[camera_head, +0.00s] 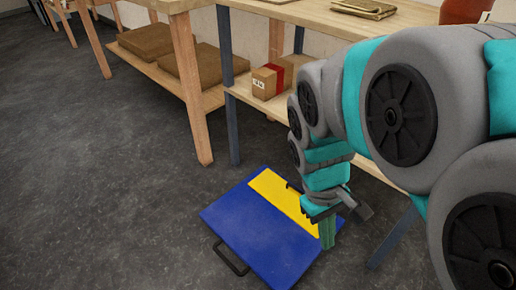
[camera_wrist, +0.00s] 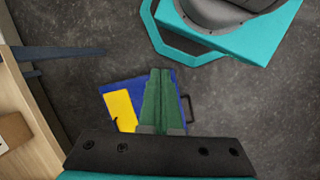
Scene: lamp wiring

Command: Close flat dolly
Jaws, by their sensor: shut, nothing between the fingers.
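The flat dolly (camera_head: 255,232) lies on the dark floor in the head view, a blue board with a yellow panel (camera_head: 285,200).
A wooden shelf bench (camera_head: 240,92) with dark legs stands behind the dolly, with a red-banded box (camera_head: 272,81) on its lower shelf. Another wooden table (camera_head: 186,85) holds brown slabs below. The floor (camera_head: 90,200) to the left is clear.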

